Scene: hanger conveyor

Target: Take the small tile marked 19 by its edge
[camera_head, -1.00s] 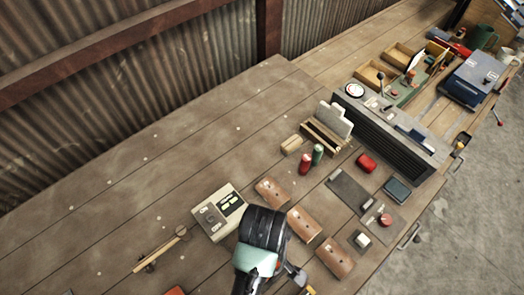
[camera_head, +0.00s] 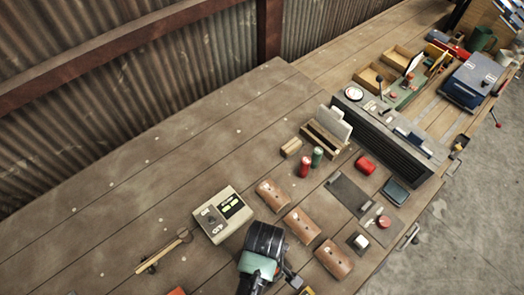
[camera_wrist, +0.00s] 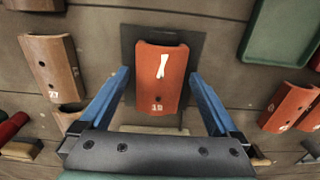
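A small orange-red curved tile (camera_wrist: 161,78) lies on a dark square mat (camera_wrist: 193,40) in the wrist view. It has a white mark on its upper half and a small number near its lower edge that looks like 19, though it is blurred. My gripper (camera_wrist: 158,73) is open, with one blue finger on each side of the tile. Gaps show between the fingers and the tile's sides, and nothing is held. In the head view I cannot make out this tile; my wrist (camera_head: 263,242) is at the lower middle, with the fingertips hidden.
A brown tile (camera_wrist: 54,68) lies to the left in the wrist view. A green tray (camera_wrist: 284,35) and another orange-red tile (camera_wrist: 289,106) are at the right. In the head view, a cream device (camera_head: 222,214) stands by my wrist; the bench's upper left is mostly clear.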

